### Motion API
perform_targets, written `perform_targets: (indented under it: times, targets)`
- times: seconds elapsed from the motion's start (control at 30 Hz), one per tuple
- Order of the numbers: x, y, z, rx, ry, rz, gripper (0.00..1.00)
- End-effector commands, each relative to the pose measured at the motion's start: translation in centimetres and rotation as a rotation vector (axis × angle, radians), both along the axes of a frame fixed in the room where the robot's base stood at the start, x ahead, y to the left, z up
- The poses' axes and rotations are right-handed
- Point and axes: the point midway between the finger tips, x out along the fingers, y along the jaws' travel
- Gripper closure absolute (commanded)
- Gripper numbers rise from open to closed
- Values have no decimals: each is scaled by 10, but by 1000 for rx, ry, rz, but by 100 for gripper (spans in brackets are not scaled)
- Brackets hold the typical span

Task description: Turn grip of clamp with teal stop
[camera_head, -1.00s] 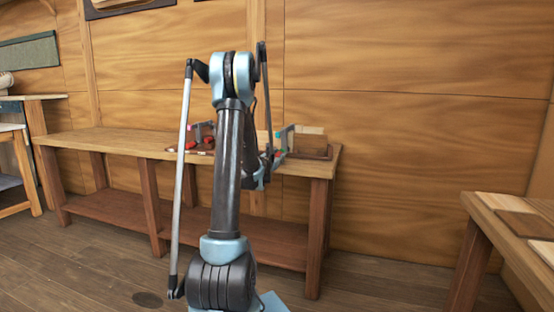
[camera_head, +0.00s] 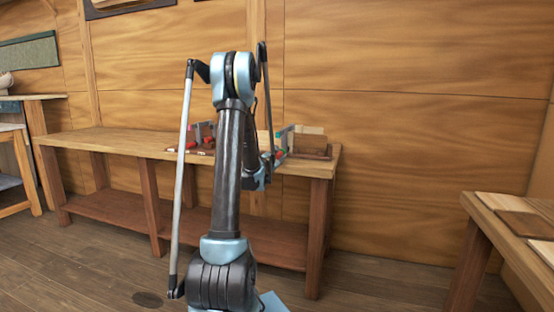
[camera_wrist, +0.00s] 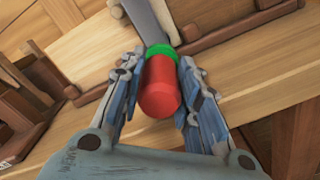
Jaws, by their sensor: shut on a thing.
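My gripper (camera_wrist: 158,92) is shut on a red grip (camera_wrist: 160,98), with a blue-grey finger on each side of it. A bright green collar (camera_wrist: 161,51) sits at the grip's far end, and a grey metal bar (camera_wrist: 148,18) runs on beyond it. In the head view, a grey clamp with a small teal part (camera_head: 283,133) stands at the right end of the workbench (camera_head: 110,143). My gripper (camera_head: 272,161) is at this clamp, small and partly hidden by my arm. The wrist view does not clearly show the teal stop.
Another clamp with red parts (camera_head: 205,137) stands left of my arm on the bench. Wooden boards (camera_head: 309,140) lie beside the right clamp. A second table (camera_head: 505,225) is at the far right. Open floor lies between the tables.

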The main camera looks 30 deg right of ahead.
Motion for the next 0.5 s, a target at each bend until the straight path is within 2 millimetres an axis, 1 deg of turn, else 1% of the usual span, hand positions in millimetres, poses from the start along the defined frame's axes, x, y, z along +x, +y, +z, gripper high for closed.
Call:
perform_targets:
  times: [0.17, 0.2, 0.27, 0.3, 0.5]
  targets:
    - [0, 0, 0, 0, 0, 1, 94]
    - [0, 0, 0, 1, 0, 1, 68]
    - [0, 0, 0, 0, 1, 1, 54]
    - [0, 0, 0, 0, 1, 1, 49]
    - [0, 0, 0, -1, 1, 0, 49]
